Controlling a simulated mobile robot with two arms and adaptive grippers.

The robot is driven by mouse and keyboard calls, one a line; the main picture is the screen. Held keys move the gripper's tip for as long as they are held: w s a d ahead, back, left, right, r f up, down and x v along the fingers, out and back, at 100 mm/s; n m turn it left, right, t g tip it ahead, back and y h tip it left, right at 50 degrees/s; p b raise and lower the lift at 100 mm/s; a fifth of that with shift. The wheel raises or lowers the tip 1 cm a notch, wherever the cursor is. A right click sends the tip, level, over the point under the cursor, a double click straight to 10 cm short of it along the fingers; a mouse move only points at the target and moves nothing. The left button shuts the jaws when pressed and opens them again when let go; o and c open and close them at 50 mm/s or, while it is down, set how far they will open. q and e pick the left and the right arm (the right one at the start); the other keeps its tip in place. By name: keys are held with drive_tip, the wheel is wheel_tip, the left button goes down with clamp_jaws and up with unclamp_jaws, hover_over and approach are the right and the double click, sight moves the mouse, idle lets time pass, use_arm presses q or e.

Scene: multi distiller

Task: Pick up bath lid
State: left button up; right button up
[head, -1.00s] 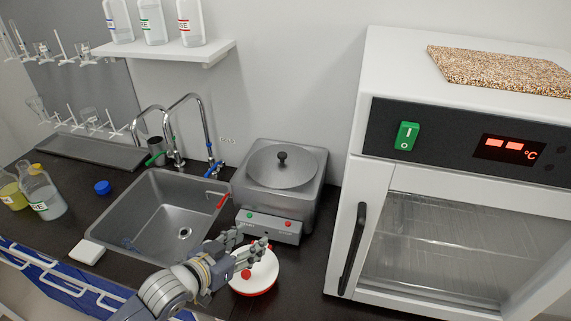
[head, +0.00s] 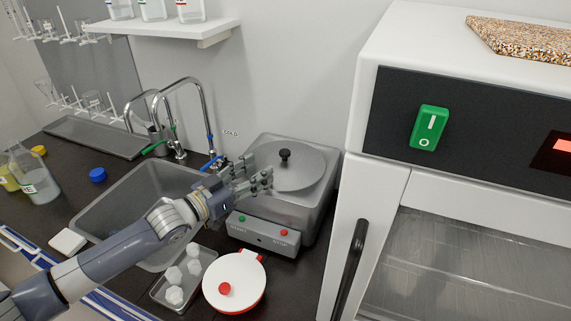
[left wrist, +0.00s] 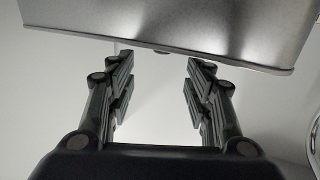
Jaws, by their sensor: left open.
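The bath lid is a round grey disc (head: 302,169) with a black knob (head: 285,155). It lies on top of the square grey metal bath (head: 318,215) in the head view. My left gripper (head: 264,179) is open and empty, just left of the lid and over the bath's left side in the picture; I cannot tell its exact height or whether it touches anything. The left wrist view shows its two fingers apart (left wrist: 158,78), with a grey metal surface (left wrist: 175,25) beyond them. The knob is not seen in that view. My right gripper is not in view.
A sink (head: 118,205) with taps (head: 178,120) lies to the left. A white oven (head: 378,190) stands close on the right. In front are a white round vessel with a red knob (head: 240,284) and a grey tray (head: 158,296) holding white pieces. A shelf (head: 205,32) with bottles hangs above.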

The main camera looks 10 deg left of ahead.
sight(281, 154)
use_arm(q)
drive_tip(key=x, duration=0.4)
drive_tip(key=shift+w+p, duration=0.1)
drive_tip(key=shift+p, duration=0.2)
drive_tip(key=shift+w+d, duration=0.2)
drive_tip(key=shift+w, duration=0.1)
drive_tip(key=p+x, duration=0.2)
drive_tip(key=x, duration=0.2)
drive_tip(key=shift+w+a+r, duration=0.1)
drive_tip(key=shift+a+r, duration=0.05)
drive_tip(key=shift+w+d, duration=0.25)
drive_tip(key=shift+w, duration=0.1)
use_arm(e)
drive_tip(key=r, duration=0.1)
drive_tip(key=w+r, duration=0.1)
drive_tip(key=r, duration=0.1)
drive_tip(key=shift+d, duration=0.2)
use_arm(q)
drive_tip(key=shift+s, duration=0.1)
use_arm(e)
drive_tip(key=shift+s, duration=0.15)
use_arm(q)
drive_tip(key=shift+a, duration=0.1)
drive_tip(key=shift+c, duration=1.2)
clamp_jaws()
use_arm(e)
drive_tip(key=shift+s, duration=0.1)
